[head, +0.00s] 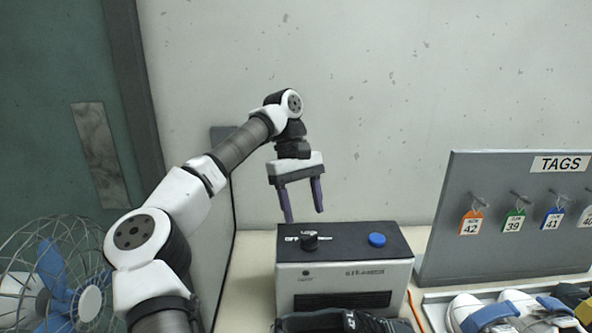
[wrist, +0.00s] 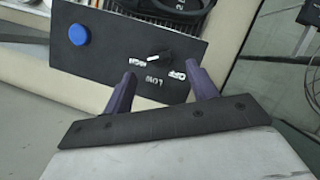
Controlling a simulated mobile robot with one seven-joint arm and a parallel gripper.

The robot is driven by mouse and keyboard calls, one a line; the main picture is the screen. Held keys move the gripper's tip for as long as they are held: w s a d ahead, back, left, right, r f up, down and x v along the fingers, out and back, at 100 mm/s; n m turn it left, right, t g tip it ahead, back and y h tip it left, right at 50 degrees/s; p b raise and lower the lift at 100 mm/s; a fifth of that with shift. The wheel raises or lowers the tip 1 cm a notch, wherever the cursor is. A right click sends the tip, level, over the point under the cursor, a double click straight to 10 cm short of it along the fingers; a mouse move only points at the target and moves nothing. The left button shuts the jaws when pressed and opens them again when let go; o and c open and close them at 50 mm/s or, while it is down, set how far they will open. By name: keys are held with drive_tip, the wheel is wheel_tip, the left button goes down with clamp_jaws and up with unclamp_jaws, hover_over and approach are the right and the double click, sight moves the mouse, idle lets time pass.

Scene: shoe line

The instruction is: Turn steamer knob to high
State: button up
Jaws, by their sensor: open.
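The steamer (head: 345,271) is a grey box with a black top, standing on the bench. Its black knob (head: 309,242) is on the left part of the top, and it also shows in the wrist view (wrist: 158,56). White OFF, LOW and HIGH labels surround the knob. A pale mark shows on the knob, but I cannot tell its exact setting. My gripper (head: 304,216) is open and empty, pointing down above the knob and apart from it. In the wrist view its purple fingers (wrist: 160,71) straddle the LOW label.
A blue button (head: 377,239) sits right of the knob. Dark shoes (head: 345,322) lie in front of the steamer. A grey tag board (head: 500,225) and white shoes (head: 470,312) are at right. A fan (head: 55,275) is at left. The wall behind is bare.

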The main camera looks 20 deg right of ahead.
drive_tip(key=p+v, duration=0.3)
drive_tip(key=v, duration=0.5)
drive_tip(key=shift+w+r, duration=0.15)
drive_tip(key=shift+r, duration=0.15)
drive_tip(key=shift+f, duration=0.1)
